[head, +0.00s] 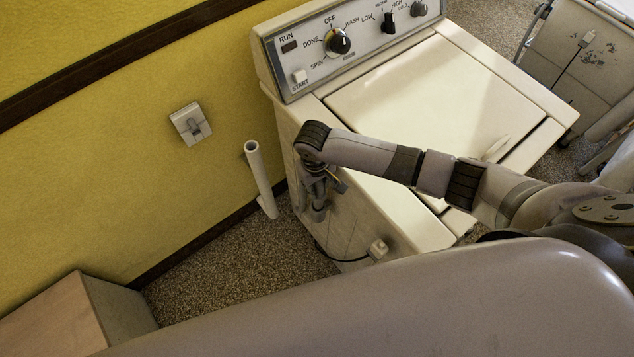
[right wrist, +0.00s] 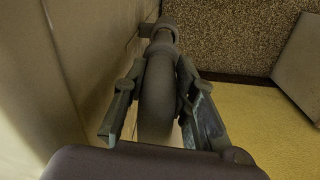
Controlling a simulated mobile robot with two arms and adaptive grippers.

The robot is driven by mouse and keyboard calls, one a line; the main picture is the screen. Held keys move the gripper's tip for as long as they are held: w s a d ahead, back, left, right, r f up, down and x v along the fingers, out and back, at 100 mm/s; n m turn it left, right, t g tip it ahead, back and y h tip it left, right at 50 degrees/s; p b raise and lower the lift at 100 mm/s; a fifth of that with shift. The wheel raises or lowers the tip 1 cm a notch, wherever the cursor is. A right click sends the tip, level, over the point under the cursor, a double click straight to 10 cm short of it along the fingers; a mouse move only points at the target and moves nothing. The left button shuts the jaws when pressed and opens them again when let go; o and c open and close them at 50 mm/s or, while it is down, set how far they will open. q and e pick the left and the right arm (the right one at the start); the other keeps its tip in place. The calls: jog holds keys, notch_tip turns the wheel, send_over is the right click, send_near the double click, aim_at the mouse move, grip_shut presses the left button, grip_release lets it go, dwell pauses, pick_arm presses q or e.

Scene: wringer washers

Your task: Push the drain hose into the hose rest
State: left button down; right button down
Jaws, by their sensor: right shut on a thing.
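The drain hose (right wrist: 158,88) is a thick grey tube in the right wrist view, running between the two fingers of my right gripper (right wrist: 160,80). The gripper is shut on it. In the head view my right gripper (head: 318,192) points down beside the washer's left side, and it hides most of the hose. At the far end of the hose, a collar (right wrist: 160,28) lies close to the washer side, next to a small bracket (right wrist: 146,30). I cannot tell whether this bracket is the hose rest or whether the hose touches it. My left gripper is not in view.
The cream washer (head: 430,90) stands at my right arm. A white standpipe (head: 261,178) rises by the yellow wall, below a wall switch (head: 190,123). A plug on a cord (head: 377,249) is at the washer's side. A wooden box (head: 75,318) stands at lower left.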

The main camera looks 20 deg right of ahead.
jog(key=shift+f, duration=0.55)
dwell(0.5)
jog(key=shift+f+b, duration=2)
jog(key=shift+f, duration=1.3)
dwell(0.9)
jog(key=shift+s+f, duration=0.15)
jog(key=shift+f, duration=0.25)
dwell(1.3)
jog(key=c, duration=1.8)
grip_release()
jog(key=o, duration=0.4)
jog(key=shift+w, duration=0.2)
jog(key=shift+o, duration=0.9)
jog(key=o, duration=0.5)
